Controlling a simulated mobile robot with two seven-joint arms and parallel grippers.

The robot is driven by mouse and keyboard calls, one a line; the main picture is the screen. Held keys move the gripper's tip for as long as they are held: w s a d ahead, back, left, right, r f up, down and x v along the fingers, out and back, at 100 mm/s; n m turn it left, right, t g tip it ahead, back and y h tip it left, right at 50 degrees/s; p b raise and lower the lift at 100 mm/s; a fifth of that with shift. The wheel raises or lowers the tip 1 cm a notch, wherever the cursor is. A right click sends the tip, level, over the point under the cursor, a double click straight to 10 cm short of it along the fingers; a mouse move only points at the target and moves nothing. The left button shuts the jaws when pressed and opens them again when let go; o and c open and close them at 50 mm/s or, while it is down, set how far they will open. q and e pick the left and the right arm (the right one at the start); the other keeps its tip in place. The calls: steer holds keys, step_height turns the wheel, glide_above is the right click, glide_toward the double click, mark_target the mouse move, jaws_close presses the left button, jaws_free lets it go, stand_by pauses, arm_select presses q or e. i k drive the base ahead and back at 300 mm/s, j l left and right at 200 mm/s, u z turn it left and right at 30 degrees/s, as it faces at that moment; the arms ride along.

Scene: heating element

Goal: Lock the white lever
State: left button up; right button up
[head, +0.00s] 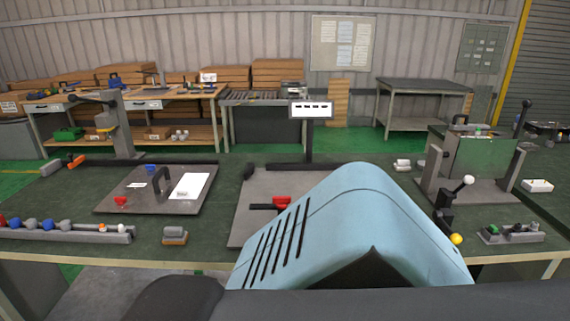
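The white lever shows as a white ball knob (469,180) on a short dark arm. It sits at the front of a grey clamp fixture (428,165) on the right of the green bench and tilts up to the right. A dark green plate (485,158) stands upright in this fixture. Below the white knob is a yellow ball (456,239) near the bench's front edge. Neither of my grippers shows in the head view.
A grey board with a white sheet (190,186) lies left of centre. A red-handled clamp (281,202) is in the middle. Small parts (512,232) lie at front right; a row of knobs (65,229) is at front left. The bench's front middle is hidden.

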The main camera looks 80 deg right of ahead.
mark_target(467, 179)
steer(key=z, duration=0.9)
steer(key=k+z, duration=0.1)
steer(key=z, duration=0.85)
steer(key=l+z, duration=0.1)
steer(key=z, duration=0.8)
steer(key=l+z, duration=0.1)
steer(key=z, duration=0.8)
steer(key=l+u, duration=0.15)
steer(key=u, duration=0.3)
steer(key=i+l+u, duration=0.1)
steer(key=u, duration=0.3)
steer(key=l+u, duration=0.3)
steer(key=u, duration=0.15)
steer(key=l+u, duration=0.25)
steer(key=l, duration=0.2)
steer(key=l+u, duration=0.3)
steer(key=k+l, duration=0.1)
steer(key=l, duration=0.3)
steer(key=l+u, duration=0.1)
steer(key=l, duration=0.3)
steer(key=k+l, duration=0.15)
steer(key=l, duration=0.2)
steer(key=k+l+u, duration=0.15)
steer(key=l, duration=0.6)
